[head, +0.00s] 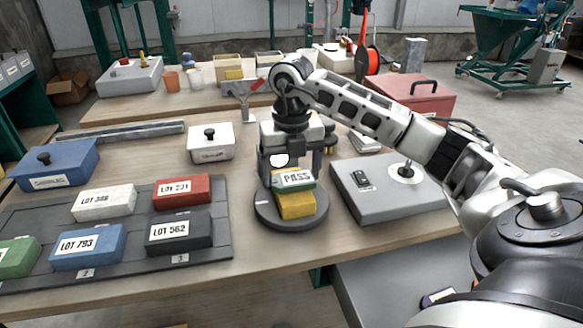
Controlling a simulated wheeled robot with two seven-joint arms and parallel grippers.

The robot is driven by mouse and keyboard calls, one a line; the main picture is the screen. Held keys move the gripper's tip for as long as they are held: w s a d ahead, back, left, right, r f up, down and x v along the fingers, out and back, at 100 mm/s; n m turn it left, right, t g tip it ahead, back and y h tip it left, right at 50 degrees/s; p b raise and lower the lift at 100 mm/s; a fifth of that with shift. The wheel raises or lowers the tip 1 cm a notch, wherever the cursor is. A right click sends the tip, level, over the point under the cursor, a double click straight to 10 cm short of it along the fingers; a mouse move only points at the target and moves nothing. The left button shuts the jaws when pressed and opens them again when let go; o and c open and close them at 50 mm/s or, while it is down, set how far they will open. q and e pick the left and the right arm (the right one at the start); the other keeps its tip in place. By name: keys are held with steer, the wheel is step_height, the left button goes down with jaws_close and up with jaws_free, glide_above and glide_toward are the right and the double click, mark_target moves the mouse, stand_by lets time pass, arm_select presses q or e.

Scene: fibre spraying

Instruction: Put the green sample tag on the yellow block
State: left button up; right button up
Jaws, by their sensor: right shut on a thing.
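The green sample tag (293,180) carries a white PASS label. My right gripper (291,172) is shut on it and points down. The yellow block (296,205) lies on a round dark turntable-like stand (267,216) near the table's middle. The tag is directly over the back part of the yellow block in the head view. I cannot tell whether it touches the block or hovers just above it. The gripper hides the back of the block. My left gripper is not in view.
A dark tray (222,240) at left holds red, white, blue, black and green lot blocks. A white lidded box (211,143) and a blue box (55,166) stand behind it. A grey control box (387,200) with a knob is right of the stand. A red toolbox (408,95) stands farther back.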

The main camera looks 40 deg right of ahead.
mark_target(291, 177)
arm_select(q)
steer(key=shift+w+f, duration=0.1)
arm_select(e)
steer(key=shift+f, duration=0.2)
steer(key=o, duration=0.9)
steer(key=shift+r, duration=0.35)
arm_select(q)
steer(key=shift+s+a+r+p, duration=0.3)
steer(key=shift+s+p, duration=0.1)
steer(key=shift+p, duration=0.75)
arm_select(e)
step_height(291, 177, up, 12)
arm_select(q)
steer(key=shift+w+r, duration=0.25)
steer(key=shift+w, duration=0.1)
arm_select(e)
steer(key=shift+f, duration=0.15)
